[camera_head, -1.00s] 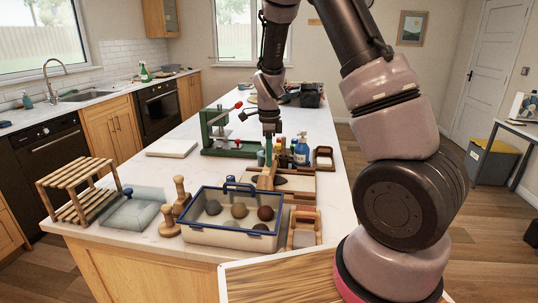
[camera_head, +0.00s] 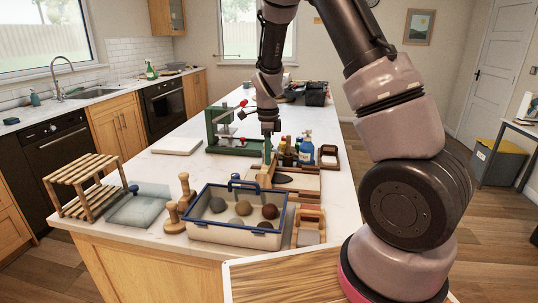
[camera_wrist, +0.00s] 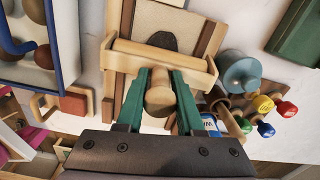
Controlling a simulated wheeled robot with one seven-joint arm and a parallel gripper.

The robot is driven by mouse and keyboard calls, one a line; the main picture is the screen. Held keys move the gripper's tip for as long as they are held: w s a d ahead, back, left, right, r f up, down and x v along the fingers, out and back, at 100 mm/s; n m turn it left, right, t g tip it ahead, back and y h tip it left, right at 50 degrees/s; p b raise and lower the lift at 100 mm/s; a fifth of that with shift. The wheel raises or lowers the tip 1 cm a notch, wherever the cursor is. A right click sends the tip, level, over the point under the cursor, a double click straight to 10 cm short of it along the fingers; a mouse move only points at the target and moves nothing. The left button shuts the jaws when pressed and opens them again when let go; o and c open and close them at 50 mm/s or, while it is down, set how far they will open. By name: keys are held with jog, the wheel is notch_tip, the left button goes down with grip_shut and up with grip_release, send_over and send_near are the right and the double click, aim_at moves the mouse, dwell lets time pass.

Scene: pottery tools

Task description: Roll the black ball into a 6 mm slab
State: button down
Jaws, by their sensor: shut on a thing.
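The black clay (camera_wrist: 162,41) lies as a flattened dark piece on a pale board with wooden side strips (camera_wrist: 208,40); its near end is hidden by the roller in the wrist view. It shows as a dark patch in the head view (camera_head: 283,179). A wooden roller (camera_wrist: 190,62) lies across the board, against or over the clay's near edge; which, I cannot tell. My gripper (camera_wrist: 160,84), with green fingers, is shut on the roller's round wooden handle (camera_wrist: 160,98). In the head view, my gripper (camera_head: 267,152) is over the board's left side.
A blue-rimmed tub (camera_head: 225,232) with several clay balls stands in front of the board. Wooden stamps (camera_head: 172,218) and a slatted rack (camera_head: 82,185) are left. A green press (camera_head: 225,135) is behind left.

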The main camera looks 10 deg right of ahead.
jog(key=shift+w+a, duration=0.2)
jog(key=shift+a, duration=0.55)
jog(key=shift+r, duration=0.1)
jog(key=shift+s+d, duration=0.2)
jog(key=shift+d, duration=0.45)
jog(key=shift+s+d+f, duration=0.1)
jog(key=shift+d+f, duration=0.1)
jog(key=shift+f, duration=0.05)
jog(key=shift+s+f, duration=0.1)
jog(key=shift+r, duration=3.4)
